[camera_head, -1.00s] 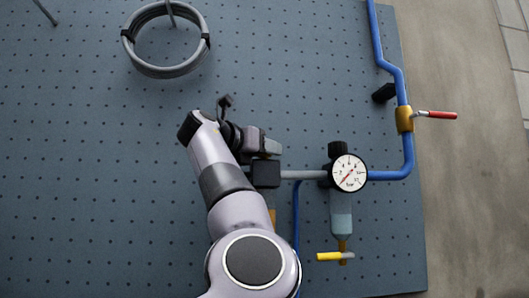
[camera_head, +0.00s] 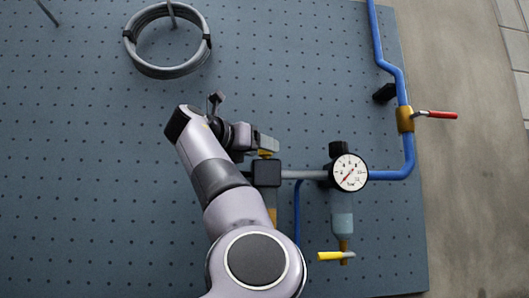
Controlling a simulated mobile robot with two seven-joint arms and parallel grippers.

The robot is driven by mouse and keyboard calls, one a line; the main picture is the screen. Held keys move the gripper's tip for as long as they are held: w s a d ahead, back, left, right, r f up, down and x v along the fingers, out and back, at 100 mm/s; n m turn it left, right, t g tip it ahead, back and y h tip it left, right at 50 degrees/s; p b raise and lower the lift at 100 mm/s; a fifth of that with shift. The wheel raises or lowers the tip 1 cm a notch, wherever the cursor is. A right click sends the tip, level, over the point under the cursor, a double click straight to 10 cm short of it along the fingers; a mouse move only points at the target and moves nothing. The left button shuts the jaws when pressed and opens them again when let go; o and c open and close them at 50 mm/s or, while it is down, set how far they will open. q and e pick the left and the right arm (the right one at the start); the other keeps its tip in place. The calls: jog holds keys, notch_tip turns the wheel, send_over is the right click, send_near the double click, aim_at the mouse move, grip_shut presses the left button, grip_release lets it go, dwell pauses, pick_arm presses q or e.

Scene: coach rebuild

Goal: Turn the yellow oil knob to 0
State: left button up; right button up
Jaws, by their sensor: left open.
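The yellow oil knob (camera_head: 265,153) shows as a small yellow piece on top of a black block (camera_head: 267,173) on the pipe run. An amber bowl (camera_head: 271,212) below the block is mostly hidden by my arm. My left gripper (camera_head: 267,144) is open, with its fingers just above and over the knob. I cannot tell whether they touch it, and any scale on the knob is too small to read. My right gripper is not in view.
A round white gauge (camera_head: 349,172) and a clear bowl with a yellow lever (camera_head: 330,256) stand to the right. A red-handled valve (camera_head: 405,119) sits on the blue pipe (camera_head: 409,150). A grey hose coil (camera_head: 130,50) hangs on the pegboard (camera_head: 80,180).

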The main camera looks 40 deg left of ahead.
pick_arm(q)
jog(key=shift+s+d+b, duration=0.2)
jog(key=shift+s+b, duration=0.1)
jog(key=shift+s, duration=1.9)
